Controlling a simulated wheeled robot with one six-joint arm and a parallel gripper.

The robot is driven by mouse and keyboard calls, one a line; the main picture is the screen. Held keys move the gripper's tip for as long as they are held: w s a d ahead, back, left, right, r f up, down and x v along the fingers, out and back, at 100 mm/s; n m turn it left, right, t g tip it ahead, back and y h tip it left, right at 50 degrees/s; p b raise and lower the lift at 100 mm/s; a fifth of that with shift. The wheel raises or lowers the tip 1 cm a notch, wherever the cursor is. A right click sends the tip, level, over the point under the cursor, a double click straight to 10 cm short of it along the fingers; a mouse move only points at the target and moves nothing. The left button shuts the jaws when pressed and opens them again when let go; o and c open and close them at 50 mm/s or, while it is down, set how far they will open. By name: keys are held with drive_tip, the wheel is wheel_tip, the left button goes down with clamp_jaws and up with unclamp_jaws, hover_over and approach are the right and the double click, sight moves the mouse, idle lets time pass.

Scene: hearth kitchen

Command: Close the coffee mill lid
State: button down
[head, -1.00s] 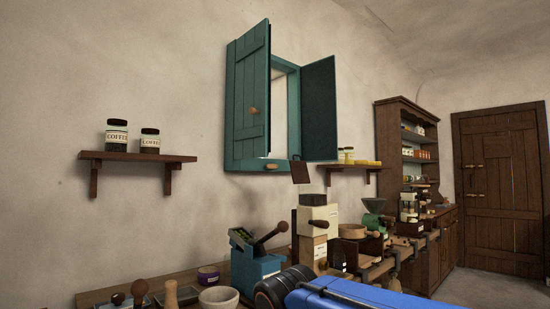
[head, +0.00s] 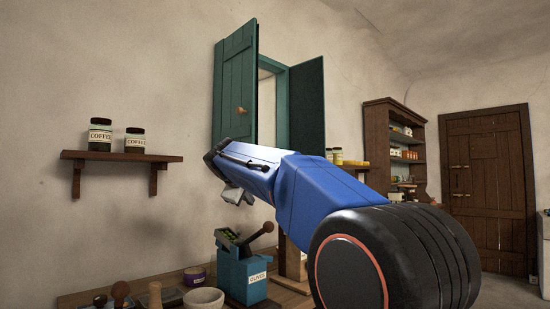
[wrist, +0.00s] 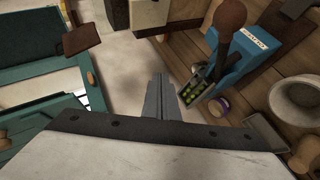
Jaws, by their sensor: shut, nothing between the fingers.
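A cream box-shaped mill (wrist: 150,12) is at the top edge of the wrist view, partly cut off. A dark brown flat lid (wrist: 81,40) stands raised beside it, to its left in that view. I take these to be the coffee mill and its open lid; no label on it is readable. In the head view my arm hides the lid and most of the mill. My gripper (wrist: 163,82) is shut and empty, apart from the lid. It also shows in the head view (head: 234,195), above the counter, in front of the wall.
A teal olive device (head: 240,270) with a raised lever stands on the wooden counter. A pale mortar (head: 204,299) and a purple-labelled jar (head: 194,277) are left of it. Open teal shutters (head: 240,85) stick out from the wall. A shelf (head: 120,156) holds coffee jars.

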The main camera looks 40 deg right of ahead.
drive_tip(key=w+d+r+n+h, duration=0.1)
drive_tip(key=w+d+r+h, duration=0.2)
drive_tip(key=w+d+r, duration=0.45)
drive_tip(key=w+d+r+h, duration=0.4)
drive_tip(key=w+d+r, duration=0.1)
drive_tip(key=d+r, duration=0.45)
drive_tip(key=x, duration=0.9)
drive_tip(key=shift+g, duration=0.4)
drive_tip(key=shift+d+f, duration=0.1)
drive_tip(key=shift+d, duration=0.05)
drive_tip(key=shift+s+r+m, duration=0.15)
drive_tip(key=shift+s+m, duration=0.2)
drive_tip(key=shift+s, duration=0.2)
drive_tip(key=shift+s+r+m, duration=0.15)
drive_tip(key=shift+s+m, duration=0.2)
drive_tip(key=shift+s, duration=0.25)
drive_tip(key=s+f+m+g+h, duration=0.2)
drive_tip(key=s+f+m, duration=0.3)
drive_tip(key=s+m, duration=0.3)
drive_tip(key=s+d+f+m+g+h, duration=0.1)
drive_tip(key=s+f+m, duration=0.5)
drive_tip(key=m, duration=0.6)
drive_tip(key=shift+s+d+g+h, duration=0.2)
drive_tip(key=shift+s+g+h, duration=0.6)
drive_tip(key=shift+s+h, duration=0.3)
drive_tip(key=shift+w, duration=0.1)
